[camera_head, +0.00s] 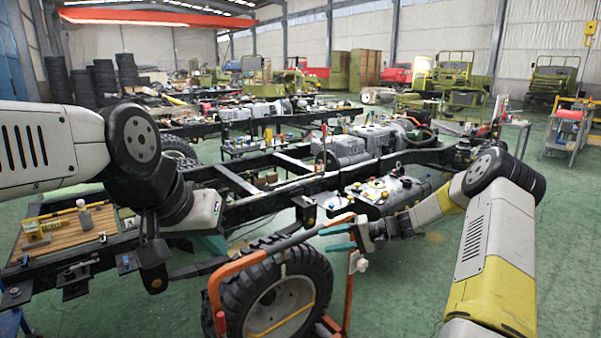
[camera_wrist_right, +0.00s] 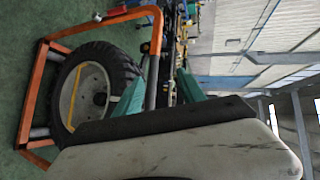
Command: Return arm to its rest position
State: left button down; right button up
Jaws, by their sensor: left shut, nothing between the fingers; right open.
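My right arm (camera_head: 490,250) reaches in from the right in the head view, bent at the elbow. Its gripper (camera_head: 328,238) has two teal fingers, spread apart, close to the upper part of an orange wheel frame (camera_head: 235,268). In the right wrist view the fingers stand apart (camera_wrist_right: 160,88), with a dark bar seen between them; I cannot tell whether they touch it. My left arm (camera_head: 50,145) comes in from the left and bends down over the chassis. Its gripper (camera_head: 210,244) shows only a little teal, partly hidden, and is shut and empty.
A large tyre (camera_head: 238,290) stands inside the orange frame, also seen in the right wrist view (camera_wrist_right: 118,75). A long black chassis frame (camera_head: 300,188) crosses the middle with parts on it. A wooden board (camera_head: 65,232) lies at left. Green floor (camera_head: 410,275) is clear between frame and right arm.

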jog(key=s+a+r+n+g+h, duration=0.1)
jog(key=s+r+n+h, duration=0.2)
jog(key=s+r+h, duration=0.95)
jog(key=s+d+r+t, duration=0.2)
jog(key=s+r, duration=0.3)
jog(key=s, duration=0.6)
jog(key=s+d+r+t, duration=0.2)
jog(key=s+r, duration=0.3)
jog(key=s, duration=0.6)
jog(key=shift+s+d+r+m+y, duration=0.35)
jog(key=shift+d+m+y, duration=0.1)
jog(key=shift+d, duration=0.45)
